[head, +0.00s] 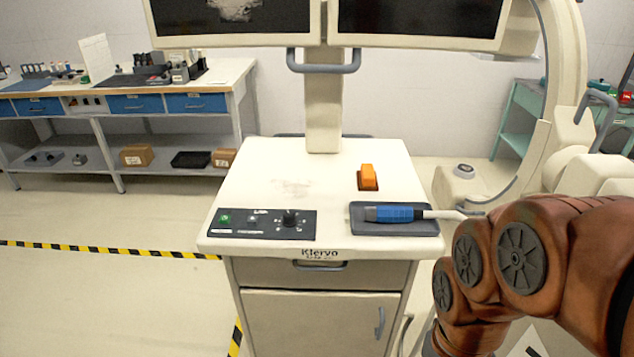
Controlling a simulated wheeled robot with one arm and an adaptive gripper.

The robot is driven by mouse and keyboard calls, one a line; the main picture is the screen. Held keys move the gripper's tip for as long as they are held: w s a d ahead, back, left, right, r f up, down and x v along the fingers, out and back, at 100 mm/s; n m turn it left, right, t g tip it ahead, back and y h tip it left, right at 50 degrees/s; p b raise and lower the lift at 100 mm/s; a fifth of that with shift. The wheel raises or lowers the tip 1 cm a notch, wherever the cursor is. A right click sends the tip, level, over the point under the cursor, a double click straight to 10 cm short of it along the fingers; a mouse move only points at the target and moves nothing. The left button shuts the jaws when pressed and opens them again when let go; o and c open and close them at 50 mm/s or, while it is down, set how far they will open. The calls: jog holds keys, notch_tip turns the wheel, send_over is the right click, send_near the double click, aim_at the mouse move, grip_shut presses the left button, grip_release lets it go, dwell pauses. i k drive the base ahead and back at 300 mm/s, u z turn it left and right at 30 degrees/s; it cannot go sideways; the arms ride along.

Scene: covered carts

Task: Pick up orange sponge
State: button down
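An orange sponge (368,177) sits on the white top of the cart (262,177), right of centre and behind a dark tray. It looks like a small block with a darker lower part. My arm is folded at the lower right, in front and to the right of the cart. My gripper is not clearly visible, and nothing of mine touches the sponge.
A blue-handled tool (394,213) lies on the dark tray (358,227) at the cart's front right. A control panel (262,223) is at front left. A monitor column (322,110) rises behind.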

aim_at(367, 177)
jog(key=k, duration=0.35)
jog(key=u, duration=0.9)
jog(key=i, duration=1.15)
jog(key=z, duration=0.1)
